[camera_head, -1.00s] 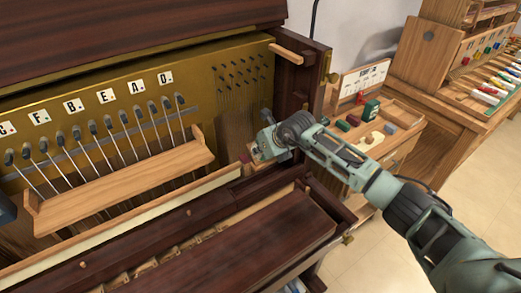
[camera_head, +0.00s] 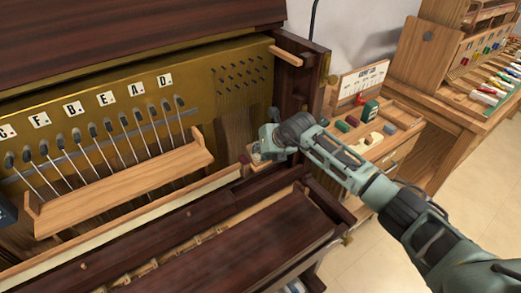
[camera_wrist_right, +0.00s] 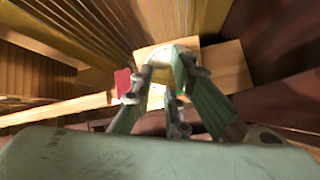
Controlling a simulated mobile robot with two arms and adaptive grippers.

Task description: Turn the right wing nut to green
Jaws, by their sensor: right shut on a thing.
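My right gripper (camera_head: 264,150) reaches in from the right to a small wooden block (camera_head: 252,152) at the right end of the key rail. In the right wrist view the gripper (camera_wrist_right: 168,85) is shut around a pale, brassy piece, which I take to be the right wing nut (camera_wrist_right: 158,74). Its shape is mostly hidden by the fingers. My left gripper is not clearly in view.
A wooden rail (camera_head: 120,185) with several thin levers and letter tags is on the left. A dark wooden side post (camera_head: 300,80) stands close behind my right gripper. A side table (camera_head: 395,115) with small coloured blocks is to the right.

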